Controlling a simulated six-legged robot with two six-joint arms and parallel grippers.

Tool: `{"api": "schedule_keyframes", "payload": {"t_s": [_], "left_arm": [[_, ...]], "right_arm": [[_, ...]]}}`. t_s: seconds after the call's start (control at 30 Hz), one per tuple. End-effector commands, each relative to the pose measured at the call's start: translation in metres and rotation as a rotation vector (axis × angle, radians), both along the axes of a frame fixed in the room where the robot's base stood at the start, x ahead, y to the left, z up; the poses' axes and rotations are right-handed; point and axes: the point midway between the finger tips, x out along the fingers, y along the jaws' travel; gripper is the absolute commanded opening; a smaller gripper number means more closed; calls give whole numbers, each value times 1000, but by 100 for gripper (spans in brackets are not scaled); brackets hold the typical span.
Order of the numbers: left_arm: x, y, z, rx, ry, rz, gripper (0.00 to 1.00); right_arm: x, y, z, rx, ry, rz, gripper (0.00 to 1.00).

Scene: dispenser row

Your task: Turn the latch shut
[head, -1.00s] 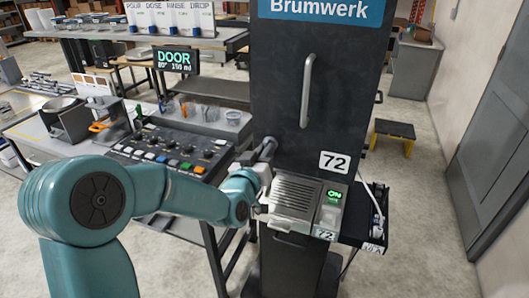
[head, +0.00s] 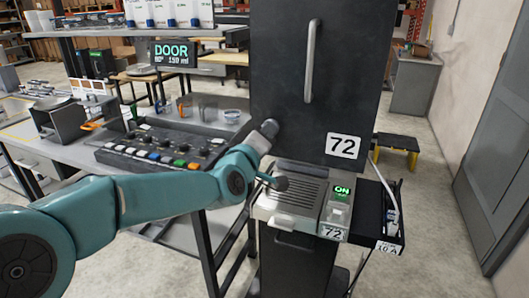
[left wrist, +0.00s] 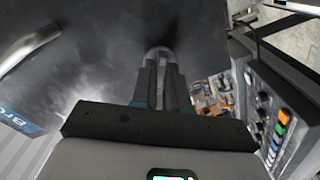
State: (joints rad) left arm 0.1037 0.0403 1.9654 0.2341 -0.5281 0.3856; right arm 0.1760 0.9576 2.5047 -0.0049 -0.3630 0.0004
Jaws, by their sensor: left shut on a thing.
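The tall dark cabinet door (head: 340,85) has a long vertical bar handle (head: 311,60) and a white "72" label. The latch sits at the door's lower left edge; in the left wrist view it is a grey rounded piece (left wrist: 160,51) against the dark door. My left gripper (left wrist: 160,85) is shut on the latch, with its two teal-grey fingers on either side of it. In the head view the left gripper (head: 264,135) reaches the door edge and hides most of the latch, so its turn angle is unclear there. My right gripper is in neither view.
A metal unit (head: 295,205) with a ridged top and a green "ON" display juts out below the door. A button panel (head: 165,145) stands on the bench to the left, under a "DOOR" screen (head: 174,54). A yellow-legged step stool (head: 397,150) stands right.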

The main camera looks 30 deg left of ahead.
Motion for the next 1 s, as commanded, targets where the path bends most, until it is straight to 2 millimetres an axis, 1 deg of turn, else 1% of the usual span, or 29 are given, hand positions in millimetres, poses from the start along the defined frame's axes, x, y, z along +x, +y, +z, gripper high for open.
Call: {"api": "schedule_keyframes", "payload": {"t_s": [0.03,0.1,0.4,0.7,1.0], "left_arm": [[0,0,-6,-41,-14,-1,0],[0,-1,-5,-105,-29,-2,0],[0,-1,-3,-363,-90,-2,0],[0,0,-1,-540,-131,-2,0],[0,0,1,-619,-151,-1,0]], "right_arm": [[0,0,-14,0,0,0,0],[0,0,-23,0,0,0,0],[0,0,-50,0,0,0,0],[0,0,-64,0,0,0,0],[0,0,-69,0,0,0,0]]}}
